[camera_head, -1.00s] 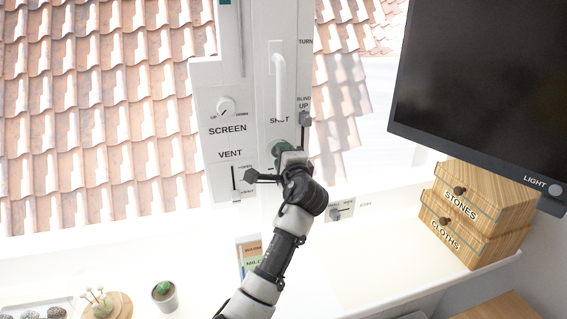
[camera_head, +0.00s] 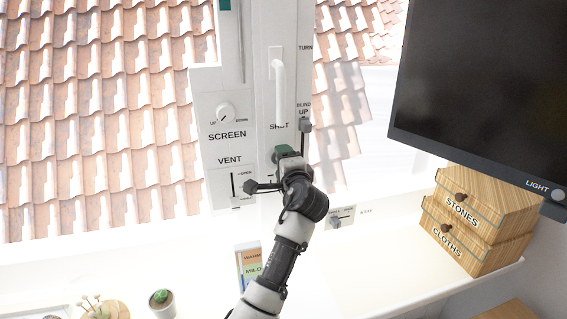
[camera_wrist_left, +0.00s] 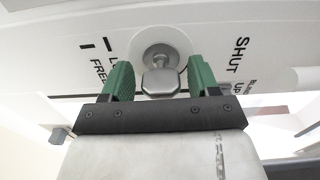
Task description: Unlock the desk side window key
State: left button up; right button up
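The window key (camera_wrist_left: 161,80) is a small grey metal knob on a round plate in the window frame, in the left wrist view. The words beside it read FREE and a partly hidden word starting "LO", with two dark marks. My left gripper (camera_wrist_left: 160,74) has its two green fingers on either side of the key, with a visible gap at each side. In the head view my left gripper (camera_head: 287,153) is at the frame below the word SHUT and hides the key. The white window handle (camera_head: 279,90) hangs straight down above it. My right gripper is not in view.
Left of the gripper is a white panel with a SCREEN dial (camera_head: 225,112) and a VENT slider (camera_head: 234,184). A BLIND slider (camera_head: 305,126) is close on the right. A dark monitor (camera_head: 480,90), wooden drawers (camera_head: 475,232) and a potted cactus (camera_head: 162,302) stand around.

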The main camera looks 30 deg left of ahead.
pick_arm(q)
jog(key=b+v, duration=0.2)
jog(key=v, duration=0.8)
jog(key=shift+s+d, duration=0.25)
jog(key=shift+d, duration=0.05)
